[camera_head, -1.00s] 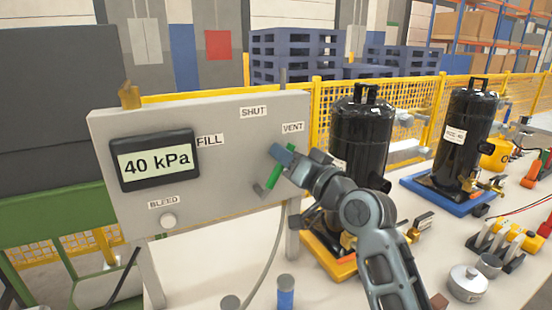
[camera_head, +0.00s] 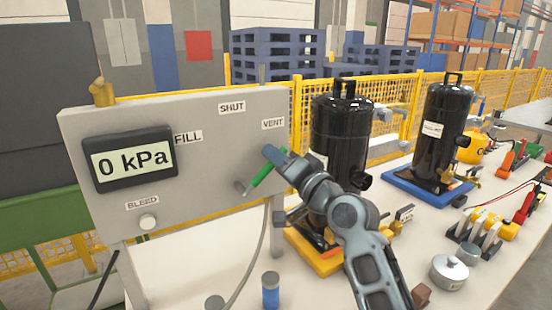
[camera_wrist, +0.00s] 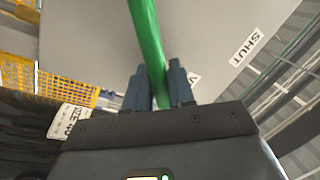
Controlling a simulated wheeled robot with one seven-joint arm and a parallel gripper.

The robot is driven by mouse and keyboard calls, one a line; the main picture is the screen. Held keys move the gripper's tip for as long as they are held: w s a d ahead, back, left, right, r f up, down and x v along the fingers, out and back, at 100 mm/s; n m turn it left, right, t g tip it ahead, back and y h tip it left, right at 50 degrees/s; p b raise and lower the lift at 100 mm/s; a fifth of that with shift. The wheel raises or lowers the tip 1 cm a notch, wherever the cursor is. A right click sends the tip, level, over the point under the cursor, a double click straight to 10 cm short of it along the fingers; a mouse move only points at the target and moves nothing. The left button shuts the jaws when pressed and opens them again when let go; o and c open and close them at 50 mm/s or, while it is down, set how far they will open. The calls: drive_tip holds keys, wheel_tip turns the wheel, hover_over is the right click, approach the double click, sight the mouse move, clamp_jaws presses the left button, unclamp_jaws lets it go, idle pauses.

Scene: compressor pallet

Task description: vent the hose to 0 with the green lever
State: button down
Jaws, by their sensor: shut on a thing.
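The grey panel (camera_head: 225,150) stands on the left of the head view, with labels FILL, SHUT, VENT and BLEED. Its display (camera_head: 131,160) reads 0 kPa. The green lever (camera_head: 262,174) slants up and right from its pivot toward the VENT label (camera_head: 273,124). My gripper (camera_head: 277,158) is shut on the lever near its outer end. In the wrist view the green lever (camera_wrist: 146,40) runs down between the two fingers of my gripper (camera_wrist: 159,85). The grey hose (camera_head: 257,255) hangs below the lever.
A black tank (camera_head: 341,135) on a yellow base stands close behind my gripper. Another black tank (camera_head: 443,130) on a blue base is further right.

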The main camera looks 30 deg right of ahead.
drive_tip(key=c, duration=1.1)
unclamp_jaws()
drive_tip(key=s+d+f+b, duration=0.1)
drive_tip(key=s, duration=0.6)
drive_tip(key=shift+s, duration=0.4)
drive_tip(key=shift+s+f, duration=0.1)
drive_tip(key=shift+f, duration=0.05)
